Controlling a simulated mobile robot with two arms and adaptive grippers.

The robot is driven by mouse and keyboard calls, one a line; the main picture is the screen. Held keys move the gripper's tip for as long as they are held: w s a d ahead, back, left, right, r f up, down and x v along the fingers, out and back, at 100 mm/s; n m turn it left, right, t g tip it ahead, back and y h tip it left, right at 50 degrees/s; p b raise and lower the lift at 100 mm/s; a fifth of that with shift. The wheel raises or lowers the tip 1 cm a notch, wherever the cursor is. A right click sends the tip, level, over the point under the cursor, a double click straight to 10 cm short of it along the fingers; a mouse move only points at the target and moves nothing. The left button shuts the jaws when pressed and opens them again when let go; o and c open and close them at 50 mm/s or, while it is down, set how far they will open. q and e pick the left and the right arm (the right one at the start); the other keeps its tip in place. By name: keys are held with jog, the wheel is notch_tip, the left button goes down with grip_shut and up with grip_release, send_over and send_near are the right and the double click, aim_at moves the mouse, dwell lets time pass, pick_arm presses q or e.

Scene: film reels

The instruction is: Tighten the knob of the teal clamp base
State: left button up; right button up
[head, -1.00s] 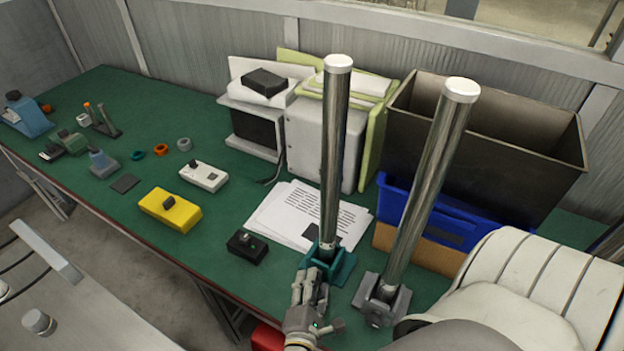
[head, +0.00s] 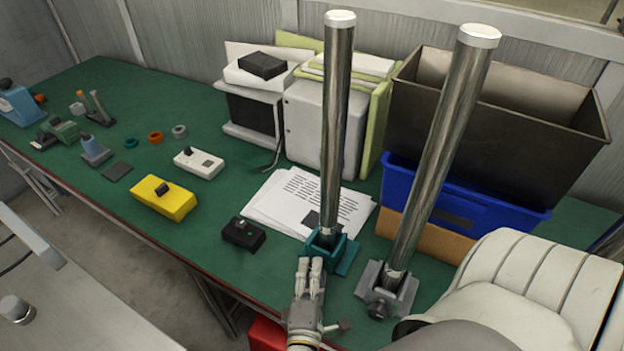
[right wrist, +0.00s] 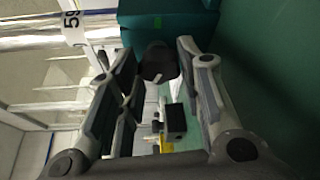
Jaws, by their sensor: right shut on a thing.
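The teal clamp base (head: 345,262) sits on the green bench near its front edge and holds an upright metal post (head: 337,130). My right gripper (head: 311,262) reaches it from the front, fingers against its near side. In the right wrist view the teal base (right wrist: 170,22) is just beyond the fingertips. A dark round knob (right wrist: 157,62) on its near side sits between the fingers of my right gripper (right wrist: 158,68), which is shut on it. In the head view the fingers hide the knob. My left gripper is not in view.
A grey clamp base (head: 385,293) with a second, leaning post (head: 440,150) stands close on the right. Papers (head: 290,205) lie behind, and a black box (head: 243,233) is to the left. A blue bin (head: 450,205) and a dark crate (head: 500,110) stand at the back right.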

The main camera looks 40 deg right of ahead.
jog(key=shift+f+m+t+h+b, duration=0.3)
jog(key=shift+m+b, duration=0.5)
jog(key=shift+b, duration=0.45)
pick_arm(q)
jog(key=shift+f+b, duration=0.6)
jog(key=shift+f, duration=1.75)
pick_arm(e)
jog(key=shift+r+m, duration=0.15)
jog(key=shift+m, duration=0.35)
jog(key=o, duration=1)
jog(key=shift+o, duration=0.2)
jog(key=v, duration=1.2)
